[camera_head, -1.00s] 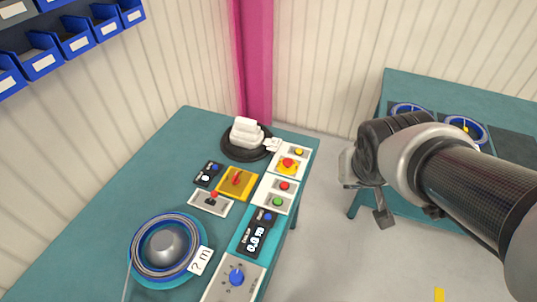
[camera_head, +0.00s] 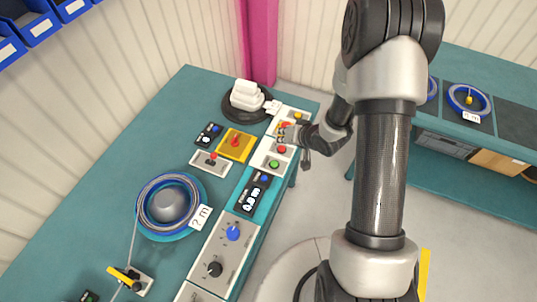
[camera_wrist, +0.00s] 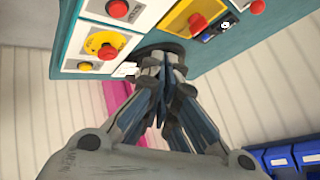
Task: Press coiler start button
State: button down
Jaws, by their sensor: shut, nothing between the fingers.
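The control panel has a green button (camera_head: 273,164) with a red button (camera_head: 281,149) just behind it. The red button also shows at the top of the wrist view (camera_wrist: 118,8); the green one is outside that view. My gripper (camera_head: 281,134) is shut and empty, above the panel's far end. In the head view it overlaps the emergency-stop plate and lies behind the red button. In the wrist view the closed fingers (camera_wrist: 163,65) point toward the bench, apart from the red emergency-stop button (camera_wrist: 105,48). Their height above the panel is hard to judge.
A yellow box with a red switch (camera_head: 236,144) and a small lever plate (camera_head: 210,163) stand left of the panel. A blue cable coil (camera_head: 167,204) lies nearer. A black disc with a white block (camera_head: 247,97) is at the back. Another bench (camera_head: 509,75) stands right.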

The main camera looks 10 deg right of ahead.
jog(key=shift+s+a+f+y, duration=0.2)
jog(key=shift+a+f+y, duration=0.3)
jog(key=shift+a+f, duration=0.35)
jog(key=shift+f, duration=0.15)
jog(key=b, duration=0.7)
send_over(276, 162)
notch_tip(276, 162, down, 7)
jog(key=shift+d+f, duration=0.1)
jog(key=shift+f, duration=0.65)
jog(key=shift+f+b, duration=0.1)
jog(key=shift+b, duration=0.2)
jog(key=shift+f, duration=0.35)
